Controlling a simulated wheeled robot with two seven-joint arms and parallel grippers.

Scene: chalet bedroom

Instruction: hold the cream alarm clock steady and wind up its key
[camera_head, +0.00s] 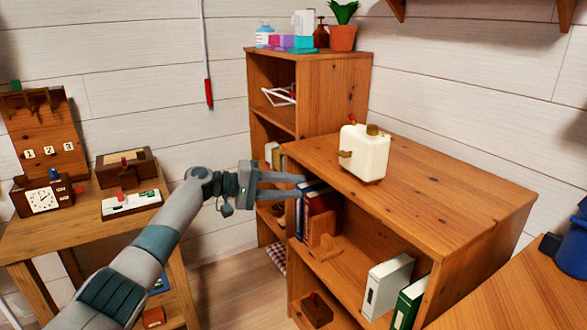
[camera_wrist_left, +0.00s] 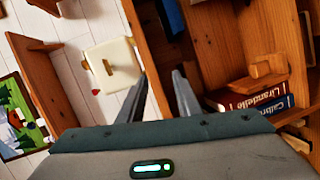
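The cream alarm clock (camera_head: 366,156) stands upright on top of the low wooden bookcase (camera_head: 450,190). A brass-coloured key-like part (camera_head: 345,154) sticks out of its left side, with a bronze knob (camera_head: 372,130) and a small red part on top. My left gripper (camera_head: 301,186) is open and empty, left of the clock and apart from it, by the bookcase's left edge. In the left wrist view, the clock (camera_wrist_left: 122,65) lies up and left of the open fingers (camera_wrist_left: 161,84). My right gripper is not in view.
The bookcase shelves hold books and a white binder (camera_head: 387,285). A taller shelf (camera_head: 340,85) with a potted plant stands behind. A side table (camera_head: 30,235) at left carries a brown clock (camera_head: 42,199) and boxes. The bookcase top right of the cream clock is clear.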

